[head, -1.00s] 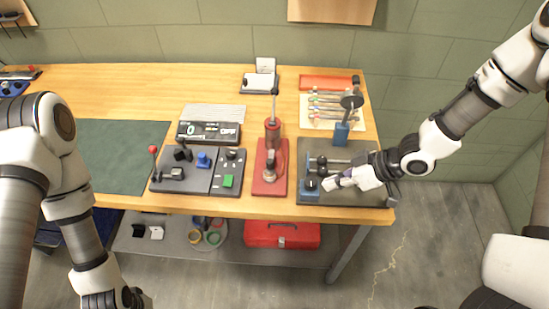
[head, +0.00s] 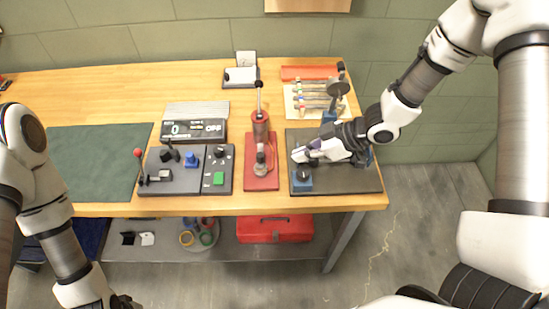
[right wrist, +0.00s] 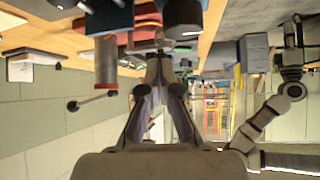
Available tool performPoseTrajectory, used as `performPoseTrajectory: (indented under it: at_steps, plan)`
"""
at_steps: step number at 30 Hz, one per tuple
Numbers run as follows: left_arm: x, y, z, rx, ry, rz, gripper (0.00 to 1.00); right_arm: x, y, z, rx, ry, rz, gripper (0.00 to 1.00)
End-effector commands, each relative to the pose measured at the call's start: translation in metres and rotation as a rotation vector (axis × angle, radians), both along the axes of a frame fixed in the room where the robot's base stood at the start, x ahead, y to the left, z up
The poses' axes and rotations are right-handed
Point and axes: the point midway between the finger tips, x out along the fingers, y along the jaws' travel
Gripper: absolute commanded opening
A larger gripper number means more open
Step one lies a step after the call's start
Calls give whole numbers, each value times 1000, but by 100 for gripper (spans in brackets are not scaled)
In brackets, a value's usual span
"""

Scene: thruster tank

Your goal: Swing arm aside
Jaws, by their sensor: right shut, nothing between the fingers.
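A dark base plate (head: 345,185) at the right end of the bench carries a blue block with a black knob (head: 303,176) at its front left corner. My right gripper (head: 298,155) lies low over this plate, fingertips pointing left just behind the knob. Its fingers are shut and empty. It and my forearm hide most of the fixture's bar, so I cannot tell whether they touch it. In the right wrist view the fingertips (right wrist: 159,58) are together, with a black cylinder (right wrist: 183,17) close beyond them. My left gripper (head: 122,302) is at the bottom edge, mostly cut off.
A red plate with a pump and upright lever (head: 260,125) stands left of the fixture. Further left are a control panel (head: 205,180), a display box (head: 190,130) and a green mat (head: 95,160). A tool rack (head: 318,100) is behind. A red toolbox (head: 272,230) sits below.

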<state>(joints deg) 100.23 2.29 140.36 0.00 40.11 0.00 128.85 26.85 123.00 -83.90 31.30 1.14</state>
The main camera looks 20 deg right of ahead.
Motion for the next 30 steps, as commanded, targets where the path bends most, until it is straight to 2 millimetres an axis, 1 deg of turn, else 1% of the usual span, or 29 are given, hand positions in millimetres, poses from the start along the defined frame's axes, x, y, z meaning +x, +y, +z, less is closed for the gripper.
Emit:
performPoseTrajectory:
  at_steps: [1,5,7,9,12,15,30]
  plan:
    - [0,0,0,0,0,0,0,3,8,-9,-5,3,5,0]
    - [0,0,2,0,-1,0,0,13,26,-27,-4,3,5,0]
    - [0,0,10,0,0,0,0,20,38,-23,-4,-1,6,0]
    - [0,0,13,0,-1,0,0,25,48,-23,-3,0,4,0]
    - [0,0,16,0,-1,0,0,31,57,-24,0,-1,2,0]
    - [0,0,17,0,-1,0,0,33,61,-25,0,0,0,0]
    - [0,0,14,0,0,0,0,34,64,-26,0,1,-11,0]
